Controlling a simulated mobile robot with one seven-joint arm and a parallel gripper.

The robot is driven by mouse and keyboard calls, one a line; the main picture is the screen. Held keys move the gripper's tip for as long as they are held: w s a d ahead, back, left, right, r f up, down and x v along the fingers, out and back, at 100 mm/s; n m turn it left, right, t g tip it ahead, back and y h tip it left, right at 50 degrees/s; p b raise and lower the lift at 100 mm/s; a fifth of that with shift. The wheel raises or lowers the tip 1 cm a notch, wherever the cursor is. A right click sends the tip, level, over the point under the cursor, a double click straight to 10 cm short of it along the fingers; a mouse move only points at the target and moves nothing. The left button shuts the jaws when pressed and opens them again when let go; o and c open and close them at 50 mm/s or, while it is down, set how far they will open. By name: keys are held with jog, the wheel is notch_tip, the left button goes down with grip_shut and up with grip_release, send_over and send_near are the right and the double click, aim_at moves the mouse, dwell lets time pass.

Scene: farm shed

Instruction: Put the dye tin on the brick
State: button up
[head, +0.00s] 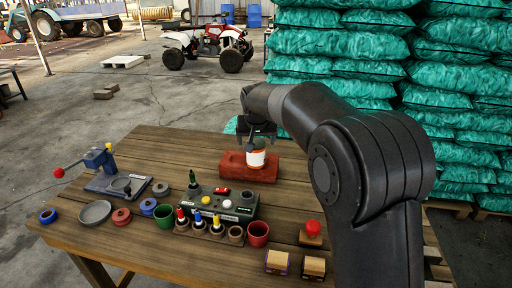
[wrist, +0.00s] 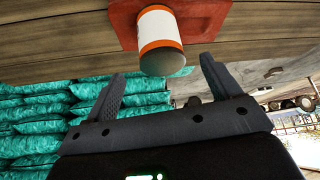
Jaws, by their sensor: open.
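The dye tin (head: 256,153), white with orange bands and a dark top, stands upright on the red brick (head: 235,172) near the back of the table. In the wrist view the tin (wrist: 159,30) and the brick (wrist: 207,18) show inverted, with the tin's base against the brick. My gripper (head: 257,132) is above the tin. Its two fingers (wrist: 160,88) are open and apart in the wrist view, and the tin lies beyond their tips with nothing held between them.
A control box (head: 220,203) with bottles along its front, a green cup (head: 164,216), a red cup (head: 258,234), a lever press (head: 100,172) and a red-knobbed block (head: 312,233) crowd the wooden table (head: 185,258). Stacked teal sacks (head: 335,45) rise behind it.

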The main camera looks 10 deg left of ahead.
jog(key=s+d+r+m, duration=0.1)
jog(key=s+d+r, duration=0.3)
jog(key=s+d, duration=0.5)
jog(key=s+d+r, duration=0.5)
jog(key=s+d, duration=0.3)
jog(key=d, duration=0.3)
jog(key=s+d+f, duration=0.2)
jog(key=s+d, duration=0.1)
jog(key=s, duration=0.4)
jog(key=s+d+f+m+h, duration=0.1)
jog(key=s+d+f, duration=0.2)
jog(key=s, duration=0.4)
jog(key=s+d+f, duration=0.2)
jog(key=s+d, duration=0.3)
jog(key=s, duration=0.2)
jog(key=shift+s+f+m, duration=0.25)
jog(key=shift+s+m, duration=0.05)
jog(key=shift+m, duration=0.1)
